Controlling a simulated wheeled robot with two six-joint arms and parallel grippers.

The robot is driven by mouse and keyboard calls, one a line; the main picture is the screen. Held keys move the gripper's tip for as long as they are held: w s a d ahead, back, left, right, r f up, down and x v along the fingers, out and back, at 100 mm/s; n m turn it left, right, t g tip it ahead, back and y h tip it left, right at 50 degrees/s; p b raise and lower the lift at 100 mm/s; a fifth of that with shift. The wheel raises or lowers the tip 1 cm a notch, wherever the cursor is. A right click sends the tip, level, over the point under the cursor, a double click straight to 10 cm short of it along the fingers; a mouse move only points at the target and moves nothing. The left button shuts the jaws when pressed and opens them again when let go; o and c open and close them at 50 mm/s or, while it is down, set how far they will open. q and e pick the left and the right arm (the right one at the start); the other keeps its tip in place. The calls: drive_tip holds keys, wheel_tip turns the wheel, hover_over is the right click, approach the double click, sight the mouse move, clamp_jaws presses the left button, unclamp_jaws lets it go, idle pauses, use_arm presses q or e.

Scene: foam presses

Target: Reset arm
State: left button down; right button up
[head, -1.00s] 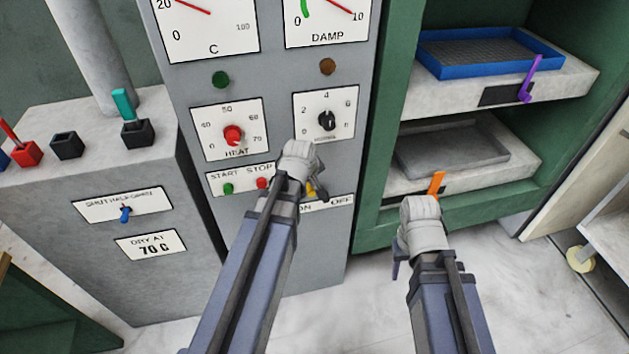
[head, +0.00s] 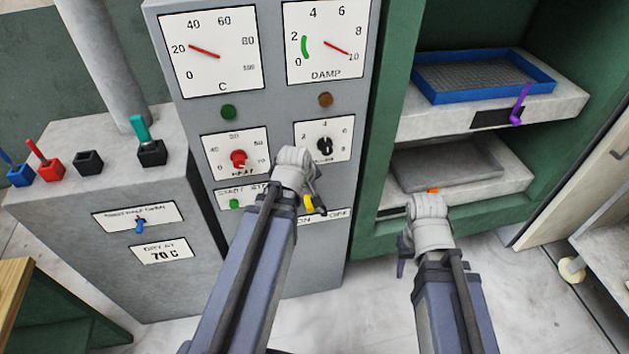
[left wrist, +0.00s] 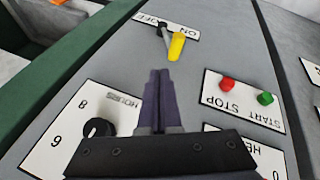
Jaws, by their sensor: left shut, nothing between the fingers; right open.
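My left gripper (head: 317,197) is in front of the grey control panel (head: 272,270), mostly hidden behind its own wrist in the head view. In the left wrist view its two dark fingers (left wrist: 158,78) are shut together with nothing between them. They point toward the yellow switch lever (left wrist: 177,46) by the ON/OFF label; I cannot tell whether they touch. The lever also shows in the head view (head: 309,204). My right gripper (head: 402,266) is open, mostly hidden by its wrist, below the lower shelf of the green cabinet.
The panel has a red heat knob (head: 238,159) and a black knob (head: 324,145). The cabinet shelves hold a blue tray (head: 482,94) and a grey tray (head: 455,170). A purple handle (head: 519,105) juts out, and an orange one (head: 433,190) is mostly covered. Floor is open below.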

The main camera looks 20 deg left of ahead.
use_arm(q)
drive_tip(key=shift+s+a+r, duration=0.1)
drive_tip(key=shift+s+r, duration=0.05)
drive_tip(key=shift+r, duration=0.05)
idle(0.4)
drive_tip(key=s+d+f+m+g+b, duration=0.1)
drive_tip(key=s+d+f+m+g, duration=0.1)
drive_tip(key=s+d+m, duration=0.4)
drive_tip(key=s+d+f+m+g+y+b, duration=0.1)
drive_tip(key=s+d+m+g, duration=0.3)
drive_tip(key=d, duration=0.9)
drive_tip(key=s+f+m, duration=0.1)
drive_tip(key=s+m, duration=0.2)
drive_tip(key=m, duration=0.1)
drive_tip(key=shift+s+d+f, duration=0.25)
drive_tip(key=shift+s+d, duration=0.05)
drive_tip(key=shift+d, duration=0.05)
